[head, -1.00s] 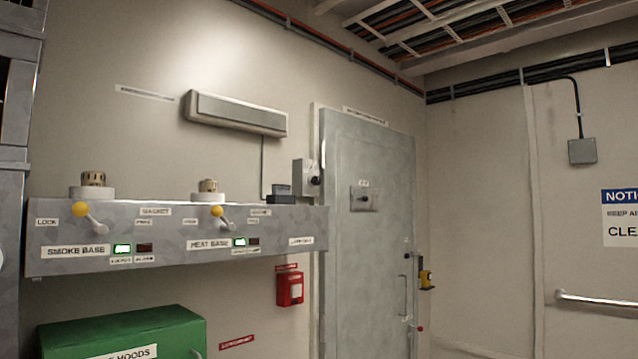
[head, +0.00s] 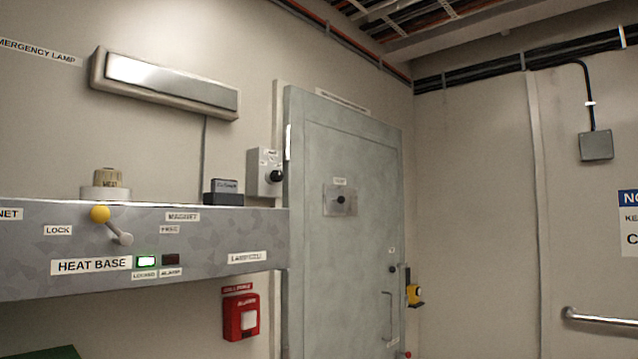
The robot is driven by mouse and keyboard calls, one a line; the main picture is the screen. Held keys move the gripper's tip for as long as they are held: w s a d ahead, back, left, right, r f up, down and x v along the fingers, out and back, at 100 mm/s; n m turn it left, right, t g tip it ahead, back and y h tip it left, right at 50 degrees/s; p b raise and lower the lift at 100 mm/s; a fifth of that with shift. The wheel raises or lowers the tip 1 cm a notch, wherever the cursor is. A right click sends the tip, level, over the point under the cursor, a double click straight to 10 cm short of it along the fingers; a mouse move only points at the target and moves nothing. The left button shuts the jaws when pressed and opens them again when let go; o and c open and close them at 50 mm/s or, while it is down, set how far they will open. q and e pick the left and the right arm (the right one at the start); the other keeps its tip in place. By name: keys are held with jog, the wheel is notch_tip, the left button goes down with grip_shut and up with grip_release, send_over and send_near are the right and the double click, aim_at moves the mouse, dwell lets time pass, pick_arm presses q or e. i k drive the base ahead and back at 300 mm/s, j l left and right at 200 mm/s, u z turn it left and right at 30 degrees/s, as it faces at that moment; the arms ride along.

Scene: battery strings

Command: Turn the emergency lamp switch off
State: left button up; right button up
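A grey switch box (head: 262,172) with a dark round knob (head: 276,176) is on the wall just left of the door. Whether it belongs to the lamp, and its knob setting, I cannot tell. A second dark knob (head: 341,200) sits on a plate on the door. Neither gripper shows in the head view.
The shelf panel juts from the wall at left, carrying a detector on a white base (head: 106,192) and a small dark box (head: 223,193). A red alarm call point (head: 241,316) hangs below. A grey door (head: 345,270) is shut; a handrail (head: 598,317) is at right.

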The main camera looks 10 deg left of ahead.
aim_at(276, 177)
jog(key=i+z, duration=0.2)
jog(key=i, duration=0.4)
jog(key=i+j+z, duration=0.25)
jog(key=i, duration=0.35)
